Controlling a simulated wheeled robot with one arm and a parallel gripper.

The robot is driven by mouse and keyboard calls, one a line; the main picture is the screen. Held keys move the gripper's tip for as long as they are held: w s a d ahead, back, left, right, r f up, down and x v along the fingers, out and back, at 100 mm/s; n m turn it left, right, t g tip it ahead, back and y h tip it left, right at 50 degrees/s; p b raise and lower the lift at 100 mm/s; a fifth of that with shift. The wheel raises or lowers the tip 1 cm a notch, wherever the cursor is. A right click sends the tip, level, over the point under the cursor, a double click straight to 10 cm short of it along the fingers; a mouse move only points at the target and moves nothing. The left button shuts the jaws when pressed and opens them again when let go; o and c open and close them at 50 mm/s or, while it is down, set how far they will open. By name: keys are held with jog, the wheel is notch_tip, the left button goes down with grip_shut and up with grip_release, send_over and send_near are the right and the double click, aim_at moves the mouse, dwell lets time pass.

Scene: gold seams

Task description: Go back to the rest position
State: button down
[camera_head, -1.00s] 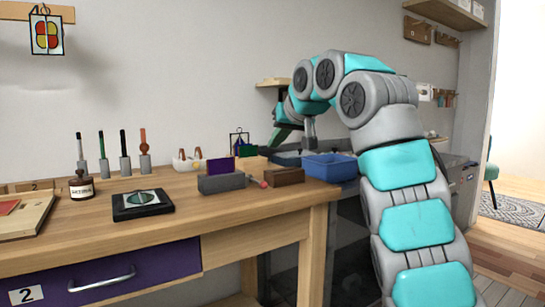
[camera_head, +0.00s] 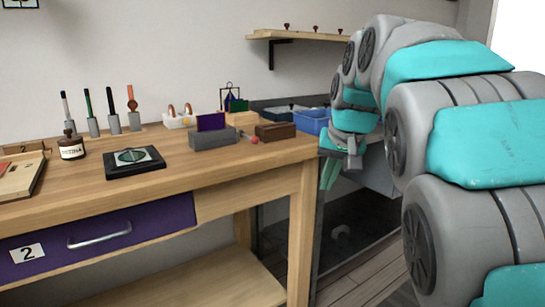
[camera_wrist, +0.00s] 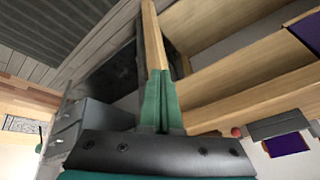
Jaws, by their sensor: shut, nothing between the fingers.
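My gripper (camera_head: 331,172) hangs off the right end of the wooden workbench (camera_head: 226,162), in front of the blue bin, in the head view. In the wrist view its two green fingers (camera_wrist: 161,100) are pressed together with nothing between them. My arm is folded at the right of the head view and covers what lies behind it.
The bench holds a black pad (camera_head: 134,163), a dark bottle (camera_head: 71,146), a grey block (camera_head: 213,136) with a purple plate, a brown block (camera_head: 275,131) and several upright tools. A blue bin (camera_head: 311,121) stands beyond. A wall shelf (camera_head: 300,36) is above. A purple drawer (camera_head: 98,235) is shut.

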jog(key=s+d+f+g, duration=0.1)
jog(key=s+f+g, duration=0.1)
jog(key=s+f, duration=0.6)
jog(key=s+d+f+n+g+p, duration=0.1)
jog(key=s+f, duration=0.7)
jog(key=s, duration=0.8)
jog(key=s+d+f+g+h, duration=0.1)
jog(key=s+f+g, duration=0.2)
jog(key=s+f, duration=0.5)
jog(key=s, duration=0.3)
jog(key=shift+s+d+n+g, duration=0.2)
jog(key=shift+s+n+g, duration=0.1)
jog(key=shift+s, duration=0.1)
